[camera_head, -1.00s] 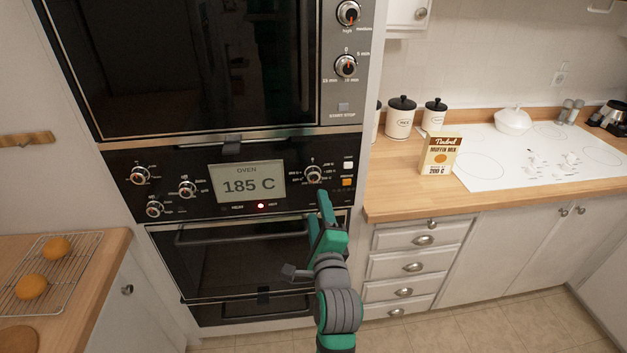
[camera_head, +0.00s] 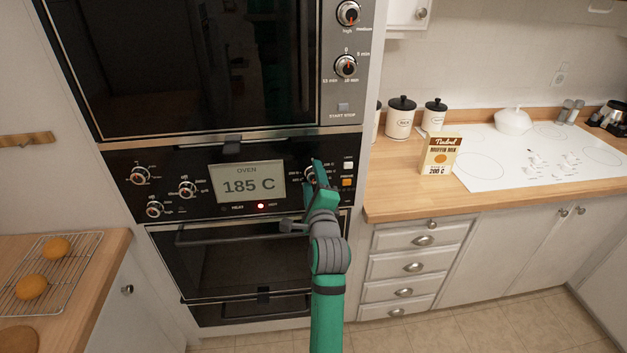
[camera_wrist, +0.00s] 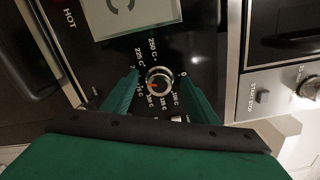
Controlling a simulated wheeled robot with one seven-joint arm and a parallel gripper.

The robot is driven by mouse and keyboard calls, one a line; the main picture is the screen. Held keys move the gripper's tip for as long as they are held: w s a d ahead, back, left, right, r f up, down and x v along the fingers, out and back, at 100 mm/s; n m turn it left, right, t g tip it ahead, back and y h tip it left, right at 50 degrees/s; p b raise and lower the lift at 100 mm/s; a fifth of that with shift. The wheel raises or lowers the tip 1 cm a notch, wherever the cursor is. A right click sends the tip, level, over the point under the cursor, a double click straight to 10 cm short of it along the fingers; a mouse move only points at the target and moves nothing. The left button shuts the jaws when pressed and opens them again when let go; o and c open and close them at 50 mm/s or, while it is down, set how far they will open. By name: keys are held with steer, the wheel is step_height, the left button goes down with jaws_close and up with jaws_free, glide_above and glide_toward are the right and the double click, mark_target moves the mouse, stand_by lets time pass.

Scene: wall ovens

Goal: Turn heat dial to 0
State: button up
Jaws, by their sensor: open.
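The heat dial (camera_wrist: 159,82) is a round silver-rimmed knob with printed temperatures around it, right of the oven display. In the wrist view its red mark points to the lower left, and the 0 label is at its upper right. In the head view the dial (camera_head: 311,175) is partly hidden by my gripper. The oven display (camera_head: 248,184) reads 185 C, and a red light glows below it. My gripper (camera_wrist: 158,83) is open, with one green finger on each side of the dial. Whether the fingers touch it I cannot tell.
Three other knobs (camera_head: 187,188) sit left of the display. White and orange buttons (camera_head: 347,183) lie close to the right of the dial. The lower oven door handle (camera_head: 240,233) is below the panel. A muffin mix box (camera_head: 439,156) stands on the right counter.

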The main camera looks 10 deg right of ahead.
steer(key=shift+w, duration=0.1)
steer(key=c, duration=1)
